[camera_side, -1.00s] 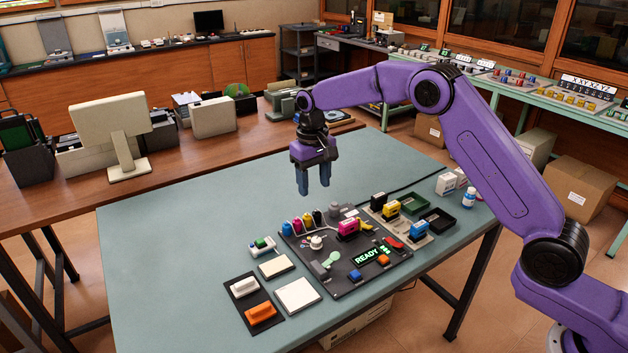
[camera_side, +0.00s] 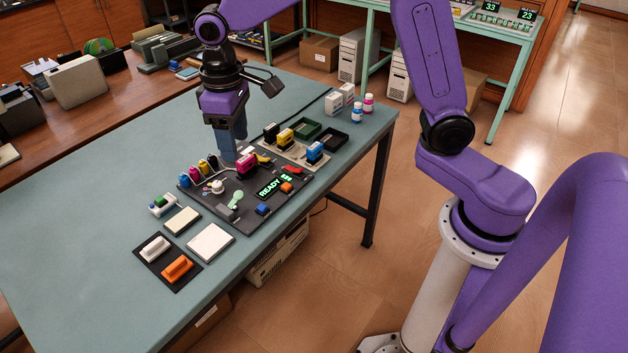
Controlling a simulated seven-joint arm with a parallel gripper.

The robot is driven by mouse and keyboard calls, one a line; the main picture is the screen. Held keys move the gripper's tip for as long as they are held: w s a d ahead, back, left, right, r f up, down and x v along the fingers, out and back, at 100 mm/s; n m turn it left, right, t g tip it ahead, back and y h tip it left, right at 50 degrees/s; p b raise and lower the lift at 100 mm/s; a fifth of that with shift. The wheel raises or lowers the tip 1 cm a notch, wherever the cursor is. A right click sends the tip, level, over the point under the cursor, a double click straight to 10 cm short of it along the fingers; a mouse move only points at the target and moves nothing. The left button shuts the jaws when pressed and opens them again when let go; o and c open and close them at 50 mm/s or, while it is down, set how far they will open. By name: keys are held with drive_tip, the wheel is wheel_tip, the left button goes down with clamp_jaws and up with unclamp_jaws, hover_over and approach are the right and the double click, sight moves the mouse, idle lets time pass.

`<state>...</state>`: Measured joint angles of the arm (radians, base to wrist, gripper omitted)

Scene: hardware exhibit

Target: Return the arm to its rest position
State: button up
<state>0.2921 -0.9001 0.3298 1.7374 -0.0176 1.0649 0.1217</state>
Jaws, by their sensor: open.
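My gripper (camera_side: 230,152) hangs down from my purple arm over the back edge of the dark panel (camera_side: 225,217) on the teal table. Its blue-grey fingers are open, and I see nothing held between them. The fingertips come close to, or overlap in view, the back of the panel near the magenta block (camera_side: 246,165). I cannot tell their exact height. My arm reaches across the table from its base at the right, with its upper part cut off by the top of the picture.
The panel carries a lit READY display (camera_side: 270,187) and several coloured parts. White and orange blocks (camera_side: 177,268) lie at the front left. Stamps, trays (camera_side: 335,139) and bottles (camera_side: 357,112) stand at the right. A purple link (camera_side: 590,230) fills the right foreground. The table's left is clear.

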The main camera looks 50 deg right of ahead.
drive_tip(key=s+d+n, duration=0.3)
drive_tip(key=s+d, duration=0.3)
drive_tip(key=s, duration=0.7)
drive_tip(key=s+d+f+n, duration=0.1)
drive_tip(key=s+d+n, duration=0.3)
drive_tip(key=s, duration=1)
drive_tip(key=shift+d+f, duration=0.15)
drive_tip(key=shift+d, duration=0.7)
